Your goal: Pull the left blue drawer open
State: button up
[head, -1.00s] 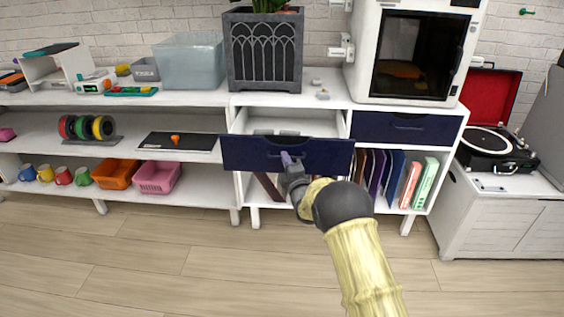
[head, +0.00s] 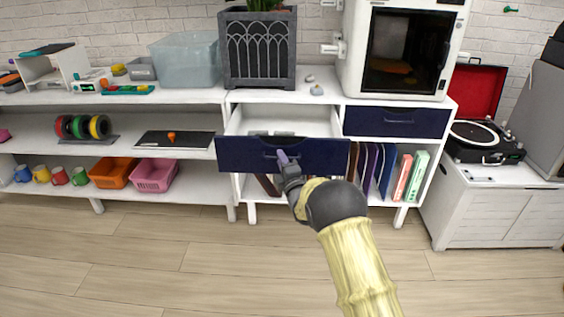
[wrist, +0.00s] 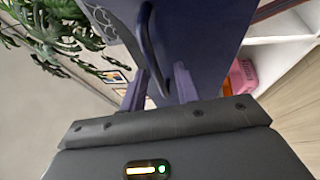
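The left blue drawer (head: 230,153) is partly pulled out from the white cabinet, and its inside shows behind the dark blue front. Its bar handle (wrist: 144,25) runs between the two purple fingers of my gripper (wrist: 160,85) in the wrist view. My gripper (head: 288,163) is at the middle of the drawer front in the head view. My gripper partly covers the handle in the head view.
The right blue drawer (head: 395,122) is shut. Books (head: 402,178) stand below it. A planter (head: 258,50) and an enclosed machine (head: 400,55) stand on top. A record player (head: 485,143) is at right. The wooden floor (head: 150,260) in front is clear.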

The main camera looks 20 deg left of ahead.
jog(key=p+v, duration=0.2)
jog(key=v, duration=1.5)
jog(key=shift+s+d+p, duration=0.15)
jog(key=shift+s+p, duration=0.05)
jog(key=shift+p, duration=0.1)
jog(key=shift+r, duration=0.1)
